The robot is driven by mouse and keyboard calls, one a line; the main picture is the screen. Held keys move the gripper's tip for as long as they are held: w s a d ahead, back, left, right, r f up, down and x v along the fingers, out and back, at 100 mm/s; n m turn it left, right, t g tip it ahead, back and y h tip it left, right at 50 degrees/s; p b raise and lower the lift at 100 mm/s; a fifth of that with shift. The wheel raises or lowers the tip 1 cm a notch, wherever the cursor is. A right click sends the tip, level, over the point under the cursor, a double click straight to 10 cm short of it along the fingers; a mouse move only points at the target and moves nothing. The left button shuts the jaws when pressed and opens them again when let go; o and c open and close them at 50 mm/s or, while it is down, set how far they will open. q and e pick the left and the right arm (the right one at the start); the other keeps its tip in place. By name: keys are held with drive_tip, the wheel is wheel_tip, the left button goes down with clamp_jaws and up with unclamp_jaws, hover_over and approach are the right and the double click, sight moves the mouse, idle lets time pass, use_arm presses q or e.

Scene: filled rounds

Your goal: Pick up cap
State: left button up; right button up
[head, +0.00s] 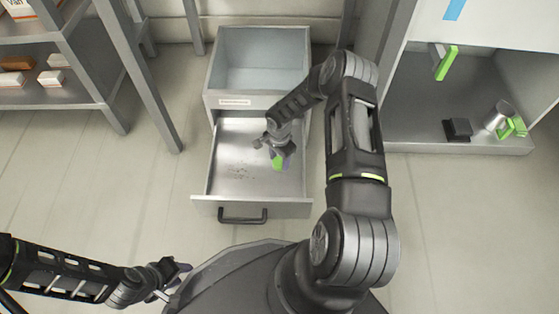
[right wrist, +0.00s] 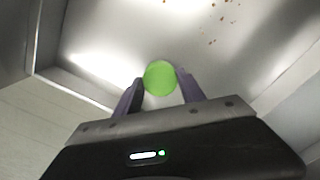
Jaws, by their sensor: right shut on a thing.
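The cap (right wrist: 160,78) is a round, bright green disc in the right wrist view. It sits between the two purple-grey fingers of my right gripper (right wrist: 160,84), which is shut on it. In the head view the green cap (head: 278,162) shows at the fingertips of my right gripper (head: 281,153), over the inside of the open metal drawer (head: 225,150). I cannot tell how high above the drawer floor it is. My left gripper (head: 176,281) is at the lower left, over the floor and away from the drawer; its fingers look spread and empty.
The drawer's front panel with a black handle (head: 242,220) faces me. Behind it is an open-topped blue-grey bin (head: 262,70). Small brown specks lie on the drawer floor. Shelves stand at left (head: 60,100) and right (head: 420,115); the right one holds a metal cup (head: 496,118) and a black block (head: 458,129).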

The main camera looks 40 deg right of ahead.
sight(279, 162)
wheel_tip(279, 162, up, 9)
drive_tip(key=p, duration=0.3)
drive_tip(key=shift+f, duration=0.15)
idle(0.6)
